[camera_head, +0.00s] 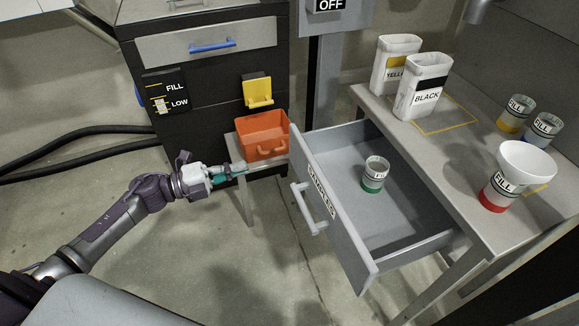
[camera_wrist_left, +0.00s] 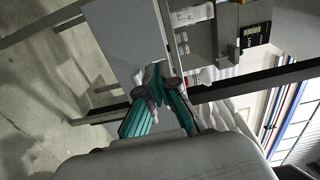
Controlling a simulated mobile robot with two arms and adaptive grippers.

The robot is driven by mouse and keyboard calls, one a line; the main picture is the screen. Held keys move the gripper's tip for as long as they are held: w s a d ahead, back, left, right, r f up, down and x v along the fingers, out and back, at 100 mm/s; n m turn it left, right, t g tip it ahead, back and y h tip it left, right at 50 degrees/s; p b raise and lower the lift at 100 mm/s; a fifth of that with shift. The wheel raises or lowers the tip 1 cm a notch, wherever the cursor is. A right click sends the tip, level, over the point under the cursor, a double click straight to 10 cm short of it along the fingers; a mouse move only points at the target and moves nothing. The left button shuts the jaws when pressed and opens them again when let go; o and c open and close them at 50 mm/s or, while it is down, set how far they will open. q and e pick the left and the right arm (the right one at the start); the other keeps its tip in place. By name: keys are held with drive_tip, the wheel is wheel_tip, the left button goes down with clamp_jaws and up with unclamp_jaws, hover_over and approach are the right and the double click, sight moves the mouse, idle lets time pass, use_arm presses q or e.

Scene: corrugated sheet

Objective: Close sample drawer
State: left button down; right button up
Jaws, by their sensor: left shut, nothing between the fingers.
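The grey sample drawer (camera_head: 340,222), labelled SAMPLES, is pulled out from under the bench at the right in the head view. Its bar handle (camera_head: 311,208) is on the front panel, facing left. A clear jar with a green base (camera_head: 375,174) stands inside the drawer. My left gripper (camera_head: 243,170) is shut and empty, to the left of the drawer front and apart from it. In the left wrist view its teal fingers (camera_wrist_left: 160,78) meet at the tips, with a grey panel (camera_wrist_left: 120,40) beyond. My right gripper is not in view.
An orange bin (camera_head: 262,134) sits on a small stand close behind my left gripper. The bench top (camera_head: 455,150) holds white BLACK (camera_head: 422,86) and YELLOW (camera_head: 395,62) containers, several FILL jars and a white funnel (camera_head: 524,163). The floor left of the drawer is clear.

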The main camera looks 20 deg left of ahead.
sight(303, 152)
use_arm(q)
drive_tip(key=x, duration=1.4)
drive_tip(key=shift+s+d+r, duration=0.1)
drive_tip(key=shift+s+d, duration=0.05)
drive_tip(key=shift+d, duration=0.05)
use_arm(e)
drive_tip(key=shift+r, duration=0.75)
use_arm(q)
drive_tip(key=shift+d, duration=0.1)
drive_tip(key=shift+w+d, duration=0.2)
drive_tip(key=shift+w, duration=0.05)
drive_tip(key=x, duration=0.6)
drive_tip(key=shift+d+b, duration=0.2)
drive_tip(key=shift+b, duration=0.1)
drive_tip(key=b+x, duration=0.2)
drive_tip(key=x, duration=0.8)
drive_tip(key=shift+w+d, duration=0.2)
drive_tip(key=shift+d, duration=0.15)
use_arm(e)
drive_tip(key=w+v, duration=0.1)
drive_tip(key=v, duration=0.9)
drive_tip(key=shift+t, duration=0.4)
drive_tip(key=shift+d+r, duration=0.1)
use_arm(q)
drive_tip(key=shift+a, duration=0.15)
